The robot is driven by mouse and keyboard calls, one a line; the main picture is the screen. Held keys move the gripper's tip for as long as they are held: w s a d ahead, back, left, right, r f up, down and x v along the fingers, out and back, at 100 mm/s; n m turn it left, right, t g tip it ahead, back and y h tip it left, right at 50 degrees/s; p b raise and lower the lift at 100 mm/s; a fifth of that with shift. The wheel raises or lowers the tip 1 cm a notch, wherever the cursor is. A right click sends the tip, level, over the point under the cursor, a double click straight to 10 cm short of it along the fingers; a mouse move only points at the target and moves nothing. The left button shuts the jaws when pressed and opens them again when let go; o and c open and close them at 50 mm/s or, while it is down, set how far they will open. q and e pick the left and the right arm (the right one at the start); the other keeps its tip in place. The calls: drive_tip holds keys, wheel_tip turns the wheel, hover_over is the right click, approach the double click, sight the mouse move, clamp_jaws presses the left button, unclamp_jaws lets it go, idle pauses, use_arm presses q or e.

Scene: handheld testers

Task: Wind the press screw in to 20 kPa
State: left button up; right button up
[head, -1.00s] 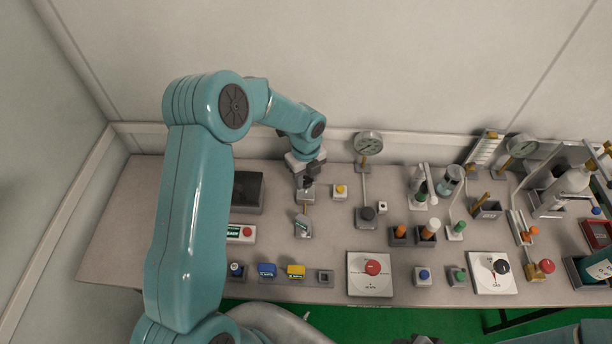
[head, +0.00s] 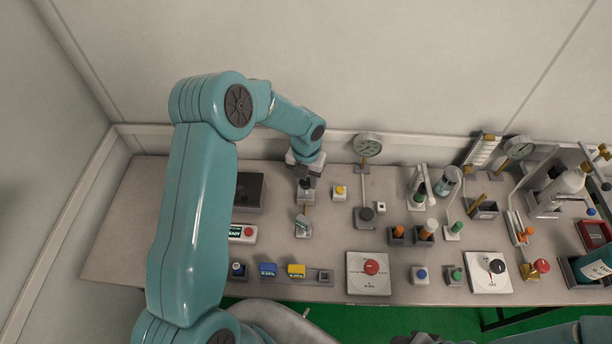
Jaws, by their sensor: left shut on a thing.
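I cannot tell for certain which part is the press screw. A round dial gauge (head: 368,145) stands at the back, with a tube running down to a black knob (head: 366,214) on a grey base. A second dial gauge (head: 519,147) stands further right, and a red knob (head: 542,265) on a brass body sits at the front right. The needles are too small to read. My left gripper (head: 305,181) is at the back left of the bench, pointing down, shut on a small dark part above a grey block (head: 306,196). It is well left of both knobs. My right gripper is not in view.
A dial plate with a red knob (head: 371,267) and one with a black knob (head: 497,266) lie along the front. Bottles and stands crowd the right. The bench's far left is clear.

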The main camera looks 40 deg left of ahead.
use_arm(q)
drive_tip(key=shift+w+a+r+m, duration=0.1)
drive_tip(key=shift+w+r+m, duration=0.1)
drive_tip(key=shift+m, duration=1)
drive_tip(key=shift+p, duration=0.3)
drive_tip(key=o, duration=1.1)
drive_tip(key=shift+c, duration=0.2)
drive_tip(key=shift+s+f, duration=0.1)
drive_tip(key=shift+s, duration=0.05)
